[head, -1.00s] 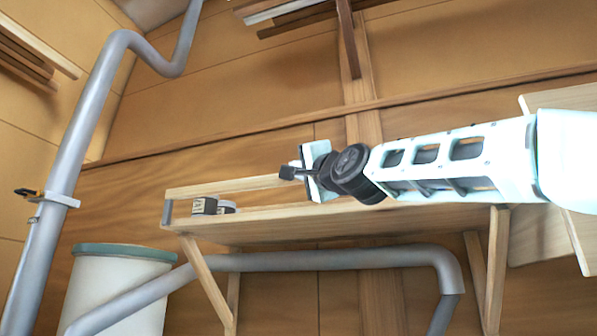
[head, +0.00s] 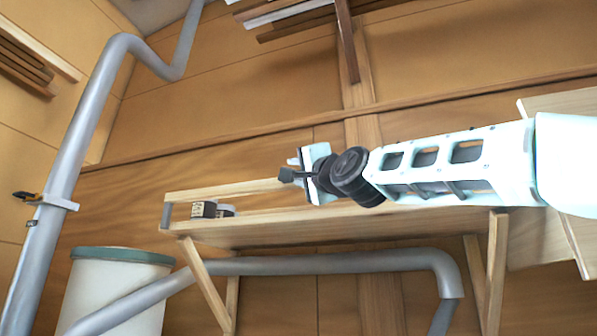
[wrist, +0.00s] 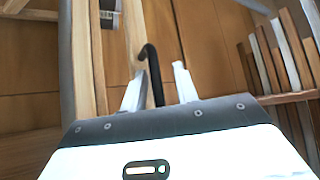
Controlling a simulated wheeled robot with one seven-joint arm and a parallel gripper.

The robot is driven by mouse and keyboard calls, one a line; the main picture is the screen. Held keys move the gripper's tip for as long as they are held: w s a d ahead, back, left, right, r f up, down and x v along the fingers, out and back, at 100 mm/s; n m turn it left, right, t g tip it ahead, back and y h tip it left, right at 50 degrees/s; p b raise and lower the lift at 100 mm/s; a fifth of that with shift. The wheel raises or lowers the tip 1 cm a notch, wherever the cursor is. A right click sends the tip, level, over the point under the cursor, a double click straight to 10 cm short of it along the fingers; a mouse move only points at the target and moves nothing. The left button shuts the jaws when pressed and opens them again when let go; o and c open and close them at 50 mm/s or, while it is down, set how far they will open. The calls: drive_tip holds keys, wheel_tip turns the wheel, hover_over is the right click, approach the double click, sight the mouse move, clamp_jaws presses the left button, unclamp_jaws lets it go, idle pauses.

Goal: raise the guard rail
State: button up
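A pale wooden rail (head: 225,189), which looks like the guard rail, runs along the shelf (head: 260,232), with a grey metal bracket (head: 166,214) at its left end. The rail's right part is hidden behind my arm. My gripper (head: 290,168) is beside the rail, near its visible right end. In the wrist view, pale wooden strips run up the left side, the rail (wrist: 98,60) among them. My gripper's two white fingers (wrist: 158,84) stand apart, with a black hooked rod (wrist: 152,70) between them. The rod does not appear to be clamped, and the fingers do not touch the rail.
Small dark labelled boxes (head: 205,209) sit on the shelf near its left end. A grey pipe (head: 330,261) runs below the shelf, and another rises at the left. A white bin with a green rim (head: 122,254) stands below left.

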drive_tip(key=b+v, duration=1.5)
drive_tip(key=v, duration=0.2)
drive_tip(key=shift+s, duration=0.25)
drive_tip(key=shift+w, duration=0.1)
